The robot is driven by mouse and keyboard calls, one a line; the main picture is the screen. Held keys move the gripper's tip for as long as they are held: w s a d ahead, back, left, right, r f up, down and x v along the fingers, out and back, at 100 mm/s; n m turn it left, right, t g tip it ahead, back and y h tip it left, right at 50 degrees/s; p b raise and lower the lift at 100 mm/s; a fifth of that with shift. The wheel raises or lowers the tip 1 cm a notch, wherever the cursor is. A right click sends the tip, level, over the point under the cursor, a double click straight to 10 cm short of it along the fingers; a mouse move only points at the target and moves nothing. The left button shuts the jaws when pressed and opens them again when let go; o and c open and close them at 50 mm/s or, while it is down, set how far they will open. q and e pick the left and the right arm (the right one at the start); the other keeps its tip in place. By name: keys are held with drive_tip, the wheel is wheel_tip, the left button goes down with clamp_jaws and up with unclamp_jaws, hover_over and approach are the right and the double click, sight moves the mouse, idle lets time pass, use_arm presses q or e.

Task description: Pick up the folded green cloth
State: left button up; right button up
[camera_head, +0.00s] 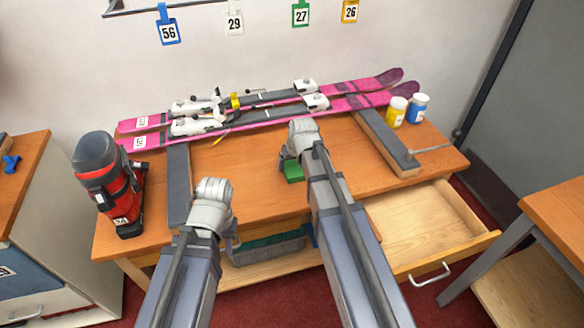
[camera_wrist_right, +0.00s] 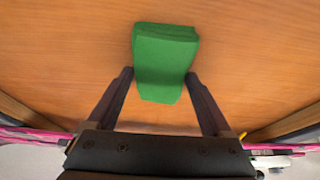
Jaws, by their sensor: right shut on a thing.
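The folded green cloth (camera_head: 293,172) is at the middle of the wooden bench, partly hidden by my right gripper. In the right wrist view the cloth (camera_wrist_right: 165,60) is a thick green block lying between the two fingers. My right gripper (camera_wrist_right: 159,76) is shut on it, one finger on each side. I cannot tell whether the cloth touches the bench top. My left gripper (camera_head: 231,238) is low at the bench's front edge, away from the cloth. Its fingers are mostly hidden, so its opening does not show.
Pink skis (camera_head: 350,103) lie across the back of the bench (camera_head: 255,185). A red and black boot (camera_head: 112,185) stands at the left end. Yellow (camera_head: 396,111) and blue (camera_head: 417,108) jars stand at the right. An open drawer (camera_head: 425,222) juts out front right.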

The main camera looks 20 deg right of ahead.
sight(293, 166)
drive_tip(key=c, duration=0.4)
drive_tip(key=shift+c, duration=0.2)
drive_tip(key=shift+r, duration=0.15)
wheel_tip(293, 166, up, 10)
drive_tip(key=p, duration=1)
drive_tip(key=shift+f, duration=0.2)
drive_tip(key=o, duration=0.9)
drive_tip(key=shift+c, duration=0.2)
drive_tip(key=c, duration=0.6)
